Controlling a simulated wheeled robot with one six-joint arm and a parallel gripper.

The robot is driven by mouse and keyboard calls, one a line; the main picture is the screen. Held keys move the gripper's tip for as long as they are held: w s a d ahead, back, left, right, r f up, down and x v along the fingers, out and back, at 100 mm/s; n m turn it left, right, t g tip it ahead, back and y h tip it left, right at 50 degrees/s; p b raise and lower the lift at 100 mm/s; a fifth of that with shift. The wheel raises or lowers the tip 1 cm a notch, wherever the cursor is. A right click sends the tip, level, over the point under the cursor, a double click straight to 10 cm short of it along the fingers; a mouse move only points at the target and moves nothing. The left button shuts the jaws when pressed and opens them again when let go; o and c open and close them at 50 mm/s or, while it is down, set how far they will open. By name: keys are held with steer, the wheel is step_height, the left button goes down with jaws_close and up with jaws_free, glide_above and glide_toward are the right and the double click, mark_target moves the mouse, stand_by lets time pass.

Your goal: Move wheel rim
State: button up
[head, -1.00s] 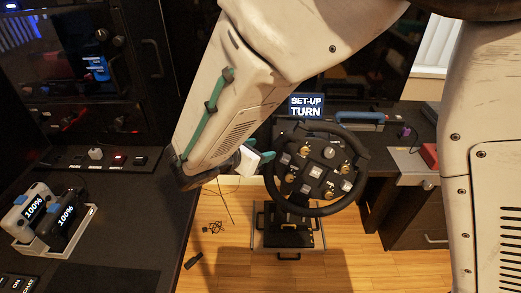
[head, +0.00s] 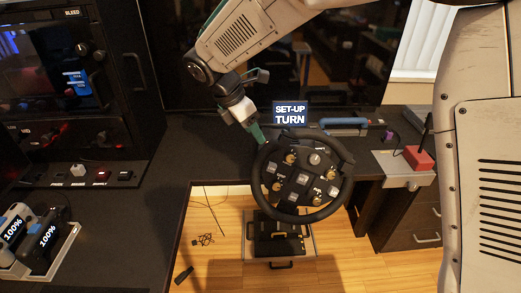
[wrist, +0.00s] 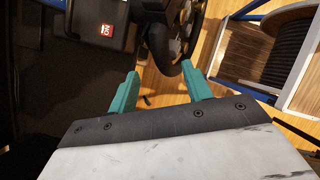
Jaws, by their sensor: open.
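The racing wheel has a round black rim (head: 347,180) and a dark face with several knobs and buttons. It stands in the gap of the dark desk in the head view. My gripper (head: 259,134) has green fingers and is at the upper left of the rim, very close to it. Contact cannot be told there. In the wrist view my gripper (wrist: 160,84) is open, with nothing between the fingertips. A dark curved part, seemingly the rim (wrist: 158,42), shows just beyond the fingertips, partly cut off by the top edge.
A "SET-UP TURN" display (head: 290,114) stands behind the wheel. A blue-handled item (head: 344,126) and a red box (head: 418,158) lie on the desk to the right. A battery holder (head: 62,252) sits at the lower left. Wooden floor shows below the wheel.

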mark_target(261, 151)
steer(key=shift+n, duration=0.5)
steer(key=x, duration=0.7)
steer(key=shift+s+a+f, duration=0.2)
steer(key=shift+f, duration=0.35)
jaws_close()
